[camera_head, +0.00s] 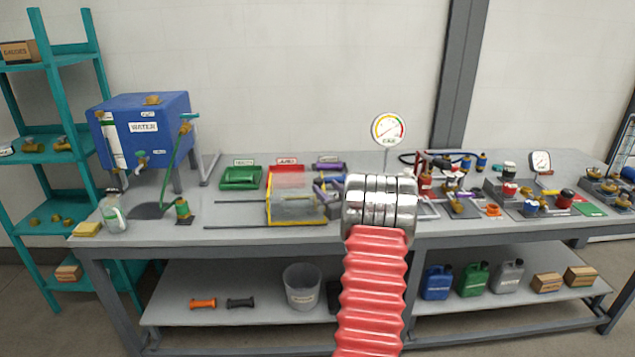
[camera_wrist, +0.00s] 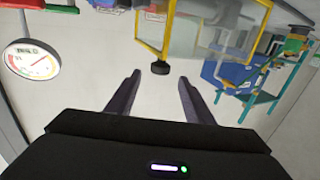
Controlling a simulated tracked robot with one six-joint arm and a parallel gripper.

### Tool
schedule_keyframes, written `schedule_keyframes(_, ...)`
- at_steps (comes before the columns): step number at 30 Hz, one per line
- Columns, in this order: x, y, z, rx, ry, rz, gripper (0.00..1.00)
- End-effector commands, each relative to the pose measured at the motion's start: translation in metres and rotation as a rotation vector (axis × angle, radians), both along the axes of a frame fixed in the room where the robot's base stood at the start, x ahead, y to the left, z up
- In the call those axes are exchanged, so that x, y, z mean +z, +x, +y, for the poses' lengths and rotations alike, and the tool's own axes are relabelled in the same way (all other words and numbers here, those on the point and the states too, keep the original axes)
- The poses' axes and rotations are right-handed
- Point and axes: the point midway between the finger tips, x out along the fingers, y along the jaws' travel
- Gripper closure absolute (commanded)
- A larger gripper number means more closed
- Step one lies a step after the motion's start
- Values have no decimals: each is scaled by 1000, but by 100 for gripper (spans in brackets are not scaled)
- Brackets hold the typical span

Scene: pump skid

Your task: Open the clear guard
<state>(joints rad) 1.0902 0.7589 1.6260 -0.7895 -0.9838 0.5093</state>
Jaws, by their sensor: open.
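The clear guard (camera_head: 293,210) is a see-through box with yellow edging, standing on the bench left of my arm. In the head view it appears lowered over the equipment there. The wrist view is turned over and shows the guard (camera_wrist: 185,32) at the top. A black knob (camera_wrist: 160,68) sits at its yellow edge. My gripper (camera_wrist: 160,77) is open and empty, its two dark fingers on either side of the knob in the picture. I cannot tell how far the knob is beyond the fingertips. In the head view my arm hides part of the gripper.
A blue water tank (camera_head: 145,130) stands at the bench's left. Green (camera_head: 240,178) and red trays lie behind the guard. A round gauge (camera_head: 388,129) rises behind my arm and also shows in the wrist view (camera_wrist: 31,60). Fittings crowd the bench's right side.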

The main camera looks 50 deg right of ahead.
Motion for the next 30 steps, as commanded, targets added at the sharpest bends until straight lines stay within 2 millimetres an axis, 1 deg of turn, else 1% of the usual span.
schedule_keyframes(1, 0, 7, -2, 2, -1, 0, 52)
schedule_keyframes(9, -1, 38, -18, 1, 0, 0, 52)
schedule_keyframes(15, 0, 55, -27, 1, -1, 0, 52)
schedule_keyframes(20, 0, 61, -30, 0, 0, 0, 52)
schedule_keyframes(28, 0, 62, -30, 0, 0, 0, 52)
schedule_keyframes(30, 0, 62, -30, 0, 0, 0, 57)
